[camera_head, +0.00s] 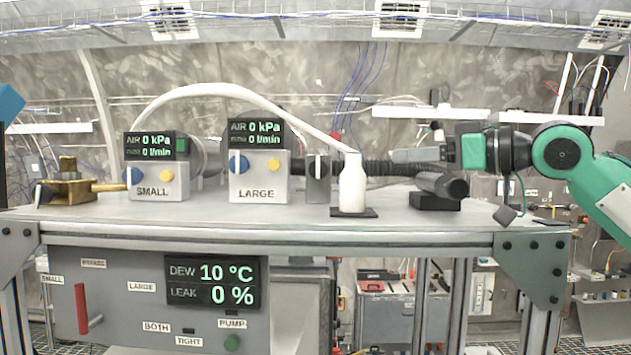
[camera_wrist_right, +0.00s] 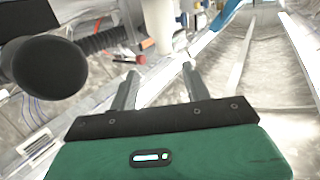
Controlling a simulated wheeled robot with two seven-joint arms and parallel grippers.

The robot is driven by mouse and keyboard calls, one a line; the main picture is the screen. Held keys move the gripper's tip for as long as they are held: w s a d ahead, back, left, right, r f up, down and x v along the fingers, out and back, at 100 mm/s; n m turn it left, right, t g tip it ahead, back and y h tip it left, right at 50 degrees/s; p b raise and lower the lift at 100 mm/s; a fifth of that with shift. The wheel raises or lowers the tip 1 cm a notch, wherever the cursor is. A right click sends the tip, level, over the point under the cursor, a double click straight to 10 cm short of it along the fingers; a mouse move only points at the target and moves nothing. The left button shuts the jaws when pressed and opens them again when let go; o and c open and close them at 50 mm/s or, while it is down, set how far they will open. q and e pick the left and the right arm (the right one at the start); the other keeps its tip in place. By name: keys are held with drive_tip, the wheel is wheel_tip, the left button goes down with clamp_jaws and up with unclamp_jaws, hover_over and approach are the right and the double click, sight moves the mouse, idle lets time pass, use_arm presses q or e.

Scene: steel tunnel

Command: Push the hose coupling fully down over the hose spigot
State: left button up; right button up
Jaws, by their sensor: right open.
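A dark cylindrical end piece (camera_head: 452,187), probably the hose coupling, rests on a black block at the bench's right end. A black ribbed hose (camera_head: 385,168) runs left from it behind the white bottle. A large dark round end also shows close up in the right wrist view (camera_wrist_right: 48,67), left of the fingers. My right gripper (camera_head: 396,156) points left, above the hose and beside the bottle. It is open, and nothing shows between its fingers in the right wrist view (camera_wrist_right: 160,70). I cannot make out the hose spigot for certain. My left gripper is not in view.
A white bottle (camera_head: 352,188) with a white hose (camera_head: 235,92) stands on the bench (camera_head: 285,216). The SMALL box (camera_head: 152,192) and LARGE box (camera_head: 257,194) with displays stand left of it, and a brass fitting (camera_head: 70,190) at far left. The front edge is mostly clear.

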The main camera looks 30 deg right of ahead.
sight(357, 155)
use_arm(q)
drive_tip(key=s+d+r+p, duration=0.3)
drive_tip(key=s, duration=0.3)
use_arm(e)
drive_tip(key=p+x, duration=0.1)
drive_tip(key=x, duration=0.2)
drive_tip(key=p+x, duration=0.1)
drive_tip(key=x, duration=0.3)
drive_tip(key=p+x, duration=0.1)
drive_tip(key=x, duration=0.2)
drive_tip(key=shift+a+r, duration=0.3)
drive_tip(key=shift+a, duration=0.15)
drive_tip(key=shift+w+a, duration=0.15)
drive_tip(key=shift+w, duration=0.2)
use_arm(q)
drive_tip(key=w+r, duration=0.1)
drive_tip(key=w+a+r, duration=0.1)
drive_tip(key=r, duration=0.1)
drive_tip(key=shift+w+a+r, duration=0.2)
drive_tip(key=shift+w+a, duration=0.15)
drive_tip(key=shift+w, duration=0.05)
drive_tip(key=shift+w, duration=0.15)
